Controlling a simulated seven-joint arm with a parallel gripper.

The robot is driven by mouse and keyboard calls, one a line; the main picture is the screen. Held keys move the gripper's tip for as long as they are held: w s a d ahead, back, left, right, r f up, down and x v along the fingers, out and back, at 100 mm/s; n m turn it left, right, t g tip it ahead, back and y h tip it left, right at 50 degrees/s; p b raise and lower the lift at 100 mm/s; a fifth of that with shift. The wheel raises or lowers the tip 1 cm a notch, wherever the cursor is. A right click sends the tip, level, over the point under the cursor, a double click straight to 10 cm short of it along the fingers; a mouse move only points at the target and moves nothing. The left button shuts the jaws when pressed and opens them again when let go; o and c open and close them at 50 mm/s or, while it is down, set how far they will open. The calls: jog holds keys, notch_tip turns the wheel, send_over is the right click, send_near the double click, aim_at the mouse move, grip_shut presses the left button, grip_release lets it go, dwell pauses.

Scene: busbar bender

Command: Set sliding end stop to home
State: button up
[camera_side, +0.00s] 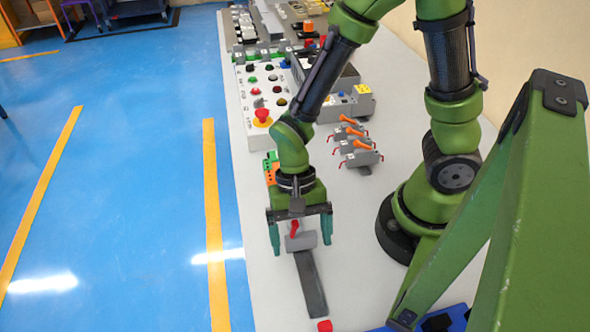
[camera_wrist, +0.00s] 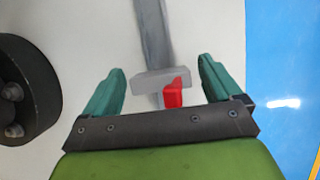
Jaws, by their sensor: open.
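The sliding end stop (camera_side: 301,241) is a light grey block with a red handle (camera_side: 295,229), sitting across a dark grey rail (camera_side: 311,285) near its upper end. In the wrist view the stop (camera_wrist: 160,79) lies across the rail (camera_wrist: 153,32), with its red handle (camera_wrist: 173,93) on the near side. My gripper (camera_side: 300,248) is open above the stop, with one teal finger on each side. In the wrist view both fingers of my gripper (camera_wrist: 160,88) stand apart from the block. Whether the fingertips are at the block's height is hard to tell.
A red block (camera_side: 325,326) is at the rail's lower end. Grey clamps with orange handles (camera_side: 355,145) and a white button panel (camera_side: 255,105) stand farther back. A blue item (camera_side: 445,318) is at the lower right. The table (camera_side: 268,300) is clear beside the rail.

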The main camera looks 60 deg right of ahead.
jog(key=c, duration=1.4)
jog(key=w+d, duration=0.7)
jog(key=o, duration=1.4)
jog(key=shift+r, duration=0.15)
jog(key=v, duration=1.6)
jog(key=shift+r, duration=0.35)
